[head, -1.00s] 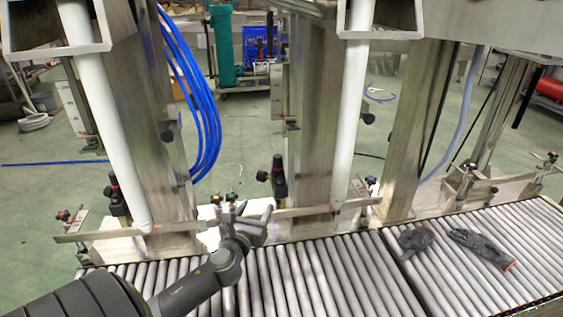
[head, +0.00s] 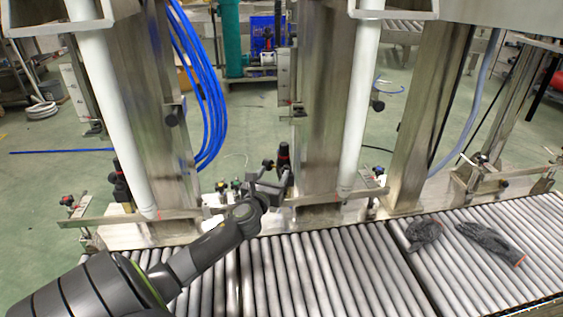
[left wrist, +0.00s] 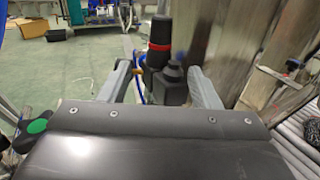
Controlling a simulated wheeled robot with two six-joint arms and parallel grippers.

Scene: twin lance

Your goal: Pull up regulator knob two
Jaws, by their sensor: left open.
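The middle black regulator with a red ring and black knob (head: 283,154) stands behind the conveyor, beside the middle steel column. In the left wrist view its knob (left wrist: 159,32) stands upright, beyond and between my fingers. A smaller black knob-topped part (left wrist: 173,78) stands just in front of it. My left gripper (head: 272,178) is open, level with the regulator's lower part, partly covering it in the head view. In the left wrist view, my left gripper's (left wrist: 163,88) two grey fingers are on either side, with nothing gripped. Contact cannot be told. My right gripper is out of view.
Another black regulator (head: 119,182) stands by the left column. A metal guide rail (head: 110,219) with small clamp knobs runs behind the roller conveyor (head: 320,265). Dark gloves (head: 490,240) lie on the rollers at right. Steel columns and white pipes (head: 357,110) rise nearby.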

